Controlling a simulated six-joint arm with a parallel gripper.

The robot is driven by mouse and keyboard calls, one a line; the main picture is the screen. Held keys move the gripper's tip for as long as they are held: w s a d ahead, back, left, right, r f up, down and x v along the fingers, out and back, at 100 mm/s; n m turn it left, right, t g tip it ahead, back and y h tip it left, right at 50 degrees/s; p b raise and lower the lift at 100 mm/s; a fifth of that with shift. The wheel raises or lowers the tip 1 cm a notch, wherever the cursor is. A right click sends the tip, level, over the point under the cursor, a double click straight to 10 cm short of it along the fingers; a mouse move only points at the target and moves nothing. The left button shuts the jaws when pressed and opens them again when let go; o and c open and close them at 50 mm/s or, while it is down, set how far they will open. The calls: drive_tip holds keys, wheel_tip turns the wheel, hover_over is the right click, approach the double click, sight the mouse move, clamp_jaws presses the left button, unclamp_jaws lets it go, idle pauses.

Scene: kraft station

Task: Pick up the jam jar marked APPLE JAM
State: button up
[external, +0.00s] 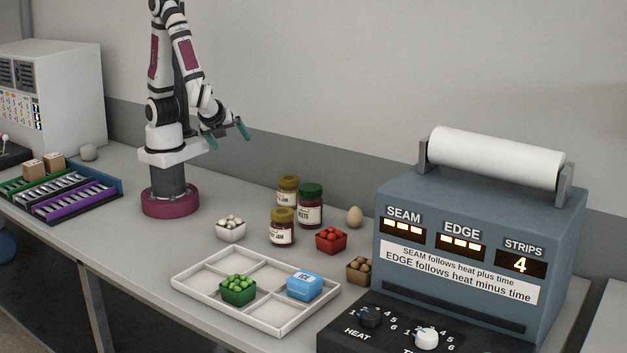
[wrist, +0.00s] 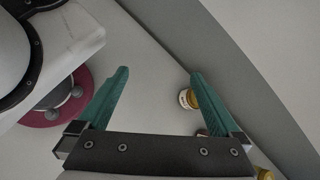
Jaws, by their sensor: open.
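Three jars stand close together near the middle of the table in the external view. The front jar (external: 282,232) has a gold lid and a label ending in JAM; its first word is too small to read surely. A second gold-lidded jar (external: 288,187) stands behind, its label partly hidden. A green-lidded jar (external: 310,209) at the right seems to read BEETS. My gripper (external: 226,137) is open and empty, above and left of the jars. In the wrist view, a gold-lidded jar (wrist: 187,99) shows beside the right finger of my gripper (wrist: 158,73); I cannot tell which one.
A sealing machine (external: 475,250) stands right.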

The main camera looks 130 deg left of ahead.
drive_tip(key=w+a+f+m+t+y, duration=0.1)
drive_tip(key=w+f+m+t+y, duration=0.2)
drive_tip(key=w+f+m+y, duration=0.3)
drive_tip(key=m+t+h, duration=0.1)
drive_tip(key=m+t, duration=0.3)
drive_tip(key=m, duration=0.2)
approach(279, 189)
drive_tip(key=shift+w+a+r, duration=0.1)
drive_tip(key=shift+a+r, duration=0.05)
drive_tip(key=shift+a, duration=0.3)
drive_tip(key=shift+h, duration=0.3)
drive_tip(key=x, duration=0.9)
drive_tip(key=shift+w+a, duration=0.1)
drive_tip(key=shift+a, duration=0.1)
drive_tip(key=x, duration=0.6)
drive_tip(key=shift+w+d+f, duration=0.1)
drive_tip(key=shift+f, duration=0.3)
clamp_jaws()
